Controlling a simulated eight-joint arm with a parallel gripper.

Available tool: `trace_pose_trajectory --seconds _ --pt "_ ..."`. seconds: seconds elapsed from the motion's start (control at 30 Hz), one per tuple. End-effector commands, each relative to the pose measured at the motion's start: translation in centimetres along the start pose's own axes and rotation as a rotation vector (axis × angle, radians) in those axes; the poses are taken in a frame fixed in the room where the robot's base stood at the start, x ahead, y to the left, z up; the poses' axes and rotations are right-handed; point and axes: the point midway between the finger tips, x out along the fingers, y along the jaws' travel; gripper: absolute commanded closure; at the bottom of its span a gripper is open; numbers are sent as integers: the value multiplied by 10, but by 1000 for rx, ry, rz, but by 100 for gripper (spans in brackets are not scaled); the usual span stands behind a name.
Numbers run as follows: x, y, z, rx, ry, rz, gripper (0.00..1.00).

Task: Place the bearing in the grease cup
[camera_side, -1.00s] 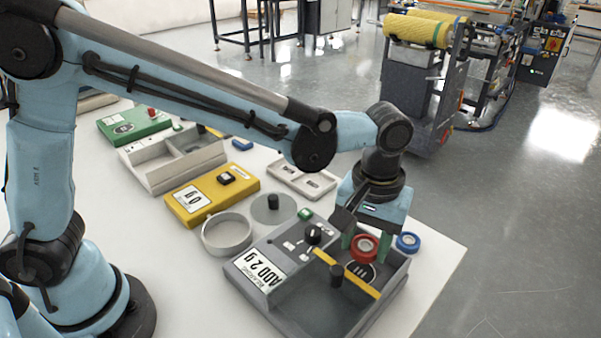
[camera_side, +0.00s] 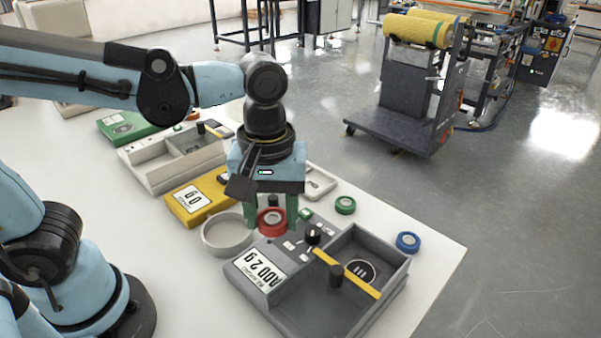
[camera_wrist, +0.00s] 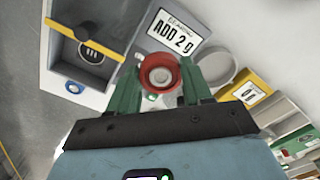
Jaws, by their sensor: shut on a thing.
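The grease cup, taken to be the round pale open cup (camera_side: 228,248), stands just left of the bearing. Its rim and empty-looking inside also show right of the bearing in the wrist view (camera_wrist: 217,68). My gripper is apart from the cup.
The grey machine (camera_side: 258,272) reads "ADD 2 g" and has an open bay with a yellow bar. A green ring (camera_side: 345,205) and a blue ring (camera_side: 408,242) lie beyond it. A yellow scale (camera_side: 192,200) stands behind the cup.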

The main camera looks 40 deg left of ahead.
Motion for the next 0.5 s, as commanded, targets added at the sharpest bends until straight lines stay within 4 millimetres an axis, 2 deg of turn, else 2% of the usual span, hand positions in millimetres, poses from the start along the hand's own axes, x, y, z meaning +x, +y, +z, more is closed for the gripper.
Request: trace_pose_trajectory --seconds 0.03,0.2,0.33,0.5 --pt "3 -14 2 -39 0 0 82" --pt "13 -46 7 -150 0 0 82" --pt "19 -61 10 -204 0 0 82" --pt "25 -69 8 -236 0 0 82"
